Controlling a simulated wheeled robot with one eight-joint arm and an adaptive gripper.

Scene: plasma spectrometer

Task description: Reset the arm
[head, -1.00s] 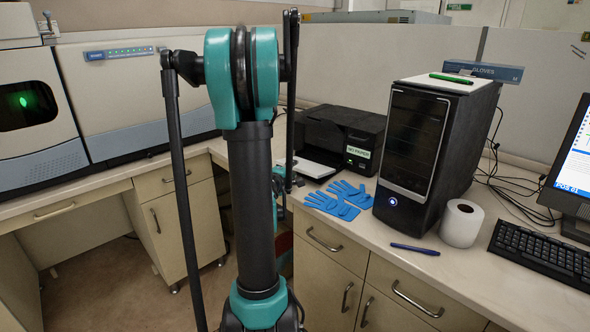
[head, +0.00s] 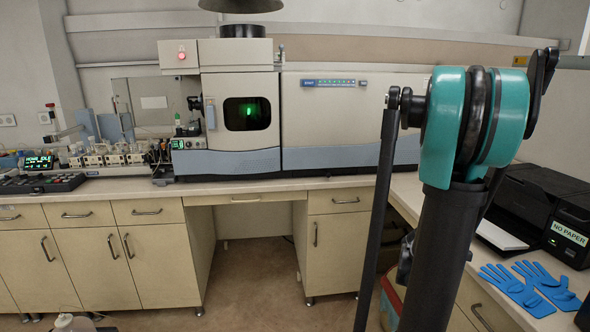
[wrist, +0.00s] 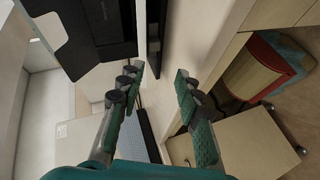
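My gripper (wrist: 158,88) shows in the wrist view, with its two fingers apart and nothing between them. Past the fingers are a pale counter edge and wooden cabinet fronts, seen at a tilt. In the head view my arm (head: 455,190) stands upright at the right side, a black link with teal joints. The head view does not clearly show the gripper.
The spectrometer (head: 340,140) with a green-lit window stands on the back counter. A black printer marked "NO PAPER" (head: 545,215) and blue gloves (head: 530,285) lie on the right counter. The floor (head: 250,285) ahead is clear.

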